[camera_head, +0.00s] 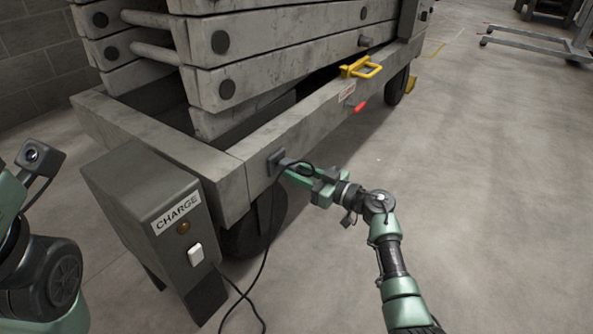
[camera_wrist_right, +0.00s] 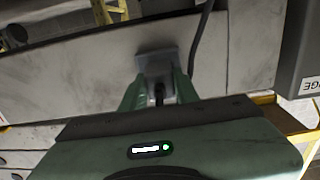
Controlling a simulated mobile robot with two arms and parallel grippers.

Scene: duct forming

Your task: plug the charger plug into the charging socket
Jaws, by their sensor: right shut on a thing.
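The charging socket (camera_head: 275,162) is a dark square plate on the side of the grey lift frame. It also shows in the right wrist view (camera_wrist_right: 156,54), straight ahead of the fingers. My right gripper (camera_head: 291,170) is shut on the charger plug (camera_wrist_right: 159,92), with its fingertips close up to the socket. The plug is mostly hidden between the fingers, and I cannot tell whether it is seated in the socket. A black cable (camera_head: 266,236) loops from the plug down to the floor. My left arm shows at the left edge, but its gripper is out of view.
A grey charger box (camera_head: 150,190) marked CHARGE, with an amber lamp and a white switch, stands left of the socket. A red handle (camera_head: 361,106) and a yellow bracket (camera_head: 360,68) are on the lift frame.

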